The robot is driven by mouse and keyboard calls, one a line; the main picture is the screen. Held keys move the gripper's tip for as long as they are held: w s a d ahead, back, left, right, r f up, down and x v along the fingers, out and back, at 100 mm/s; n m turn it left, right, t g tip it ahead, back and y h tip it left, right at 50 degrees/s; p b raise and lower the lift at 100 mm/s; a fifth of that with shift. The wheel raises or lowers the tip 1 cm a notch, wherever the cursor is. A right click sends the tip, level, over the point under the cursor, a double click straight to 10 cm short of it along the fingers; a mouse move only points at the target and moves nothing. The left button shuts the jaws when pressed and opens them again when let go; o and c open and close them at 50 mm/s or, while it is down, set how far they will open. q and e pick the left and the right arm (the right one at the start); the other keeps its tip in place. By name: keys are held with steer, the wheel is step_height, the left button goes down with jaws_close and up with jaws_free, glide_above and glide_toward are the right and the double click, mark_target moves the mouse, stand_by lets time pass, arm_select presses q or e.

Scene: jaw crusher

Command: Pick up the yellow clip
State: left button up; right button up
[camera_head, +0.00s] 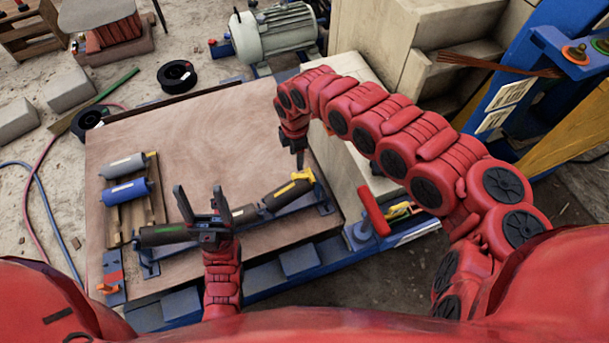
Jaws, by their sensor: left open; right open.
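The yellow clip (304,175) sits at the right end of a dark cylinder (284,196) that lies in a blue cradle on the wooden board. My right gripper (299,163) reaches down from above, just beyond the clip in the picture. It is open, seen nearly edge-on, and close to the clip; I cannot tell whether it touches. My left gripper (200,188) is open with its two dark fingers pointing up, in front of the dark cylinders and left of the clip. It holds nothing I can see and hides part of the cylinders.
Grey (124,166) and blue (127,192) cylinders lie on a wooden rack at the board's left. A red handle (373,210) stands right of the board (190,130). Stone steps and blue framing border the right. The board's back middle is clear.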

glide_above(297, 175)
steer(key=f, duration=0.6)
steer(key=shift+s+f, duration=0.2)
step_height(297, 175, down, 4)
steer(key=shift+w+f+b, duration=0.15)
steer(key=shift+b, duration=0.45)
steer(key=shift+f, duration=0.4)
jaws_close()
